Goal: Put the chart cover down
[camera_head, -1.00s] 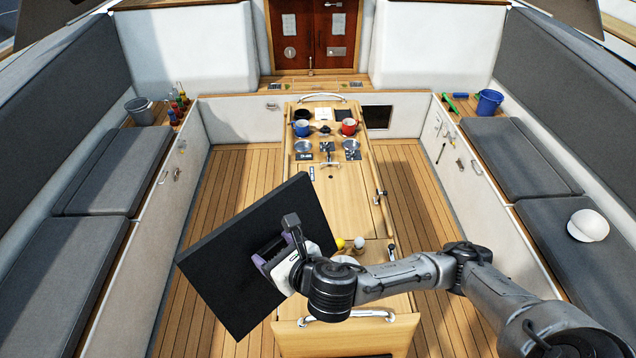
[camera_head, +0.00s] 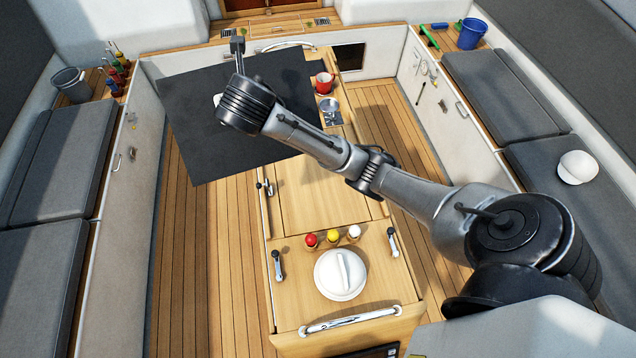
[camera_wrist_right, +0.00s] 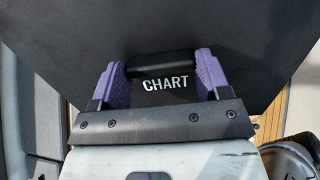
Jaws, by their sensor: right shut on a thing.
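The chart cover (camera_head: 195,125) is a large flat black panel. It also fills the upper part of the right wrist view (camera_wrist_right: 160,25), where white letters read CHART beside a dark bar handle. My right gripper (camera_wrist_right: 163,68) has its purple jaws shut on that handle. In the head view the cover is held tilted over the far left part of the cockpit table (camera_head: 305,190) and hides part of it. Whether it touches the table cannot be told. My left gripper is not in view.
A white lidded dish (camera_head: 340,274) and small red, yellow and white-topped items stand at the table's near end. Grey benches line both sides; the teak floor (camera_head: 190,240) is clear.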

